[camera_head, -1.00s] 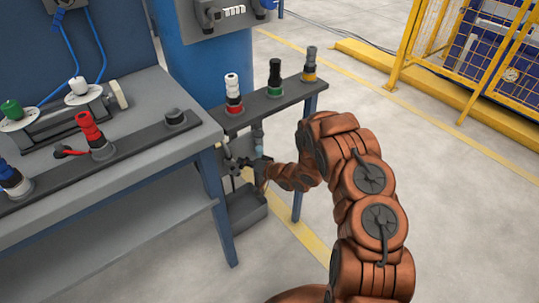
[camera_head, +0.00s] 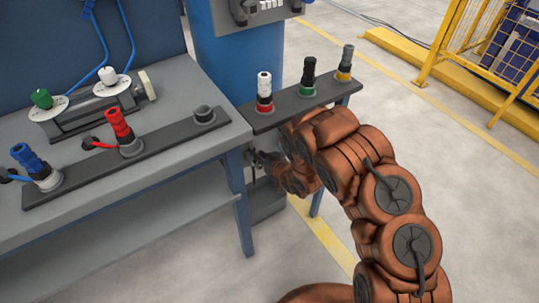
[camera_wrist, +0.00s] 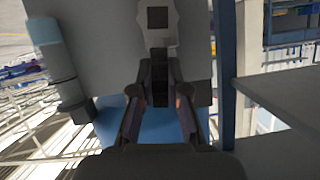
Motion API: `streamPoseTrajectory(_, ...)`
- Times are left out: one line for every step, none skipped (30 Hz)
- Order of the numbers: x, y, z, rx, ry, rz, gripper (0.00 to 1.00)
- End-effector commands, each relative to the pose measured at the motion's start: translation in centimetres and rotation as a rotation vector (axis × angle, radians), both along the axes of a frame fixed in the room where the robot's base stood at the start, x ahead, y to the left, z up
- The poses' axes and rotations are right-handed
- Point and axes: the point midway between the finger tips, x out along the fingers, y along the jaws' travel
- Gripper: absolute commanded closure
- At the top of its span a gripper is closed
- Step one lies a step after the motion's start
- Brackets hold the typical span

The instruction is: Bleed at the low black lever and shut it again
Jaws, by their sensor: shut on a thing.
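My gripper (camera_head: 262,160) is low beneath the narrow dark shelf, partly hidden by my own arm in the head view. In the wrist view my gripper (camera_wrist: 159,92) has its two fingers close around a dark, narrow piece (camera_wrist: 159,84), which looks like the black lever. A pale plate (camera_wrist: 157,18) with a dark square hole lies just beyond the fingertips. A grey-blue upright cylinder (camera_wrist: 60,65) stands to the left in that view. The lever's angle and any flow are too hidden to tell.
The shelf (camera_head: 290,103) carries white, green and yellow-banded fittings. A grey bin (camera_head: 267,203) stands on the floor below. The workbench (camera_head: 215,140), with its blue leg (camera_head: 242,215), is close on the left. Open floor (camera_head: 470,200) lies to the right.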

Motion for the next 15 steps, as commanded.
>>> streamPoseTrajectory(-0.22,0.4,-0.14,-0.021,-0.015,0.004,1.0)
streamPoseTrajectory(-0.26,0.46,-0.14,-0.034,-0.024,0.004,1.0)
streamPoseTrajectory(-0.36,0.61,-0.14,-0.049,-0.036,0.006,1.0)
streamPoseTrajectory(-0.4,0.66,-0.13,-0.06,-0.044,0.005,1.0)
streamPoseTrajectory(-0.43,0.68,-0.13,-0.07,-0.05,0.004,1.0)
streamPoseTrajectory(-0.49,0.72,-0.12,-0.081,-0.059,0.005,1.0)
streamPoseTrajectory(-0.51,0.76,-0.1,-0.089,-0.065,0.005,1.0)
streamPoseTrajectory(-0.54,0.8,-0.1,-0.096,-0.07,0.005,1.0)
streamPoseTrajectory(-0.59,0.84,-0.09,-0.103,-0.075,0.005,1.0)
streamPoseTrajectory(-0.6,0.86,-0.08,-0.109,-0.079,0.005,1.0)
streamPoseTrajectory(-0.6,0.86,-0.07,-0.114,-0.083,0.005,1.0)
streamPoseTrajectory(-0.6,0.86,-0.06,-0.118,-0.086,0.004,1.0)
streamPoseTrajectory(-0.6,0.86,-0.04,-0.121,-0.088,0.004,1.0)
streamPoseTrajectory(-0.59,0.85,-0.04,-0.123,-0.09,0.004,1.0)
streamPoseTrajectory(-0.58,0.81,-0.03,-0.125,-0.091,0.003,1.0)
